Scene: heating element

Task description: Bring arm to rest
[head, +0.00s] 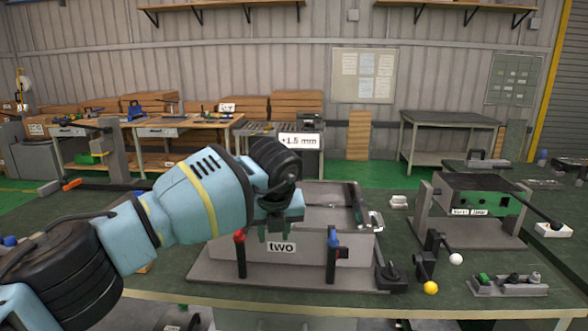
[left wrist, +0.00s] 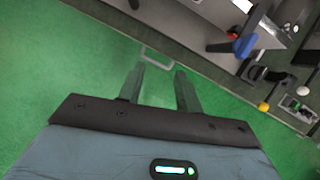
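My left arm reaches in from the left in the head view. Its gripper (head: 277,230) hangs in front of the grey fixture labelled "two" (head: 225,252). In the left wrist view the two fingers of this gripper (left wrist: 161,82) are apart with nothing between them. Beyond the fingertips are green floor (left wrist: 60,75) and a thin pale bent bar (left wrist: 157,54). My right gripper shows in neither view.
The fixture has a red-knobbed post (head: 240,256) and a blue-knobbed post (head: 332,258) close to the gripper. Right of it are levers with yellow (head: 431,288) and white (head: 456,259) balls, and a second fixture (head: 470,229). Workbenches (head: 450,119) stand farther back.

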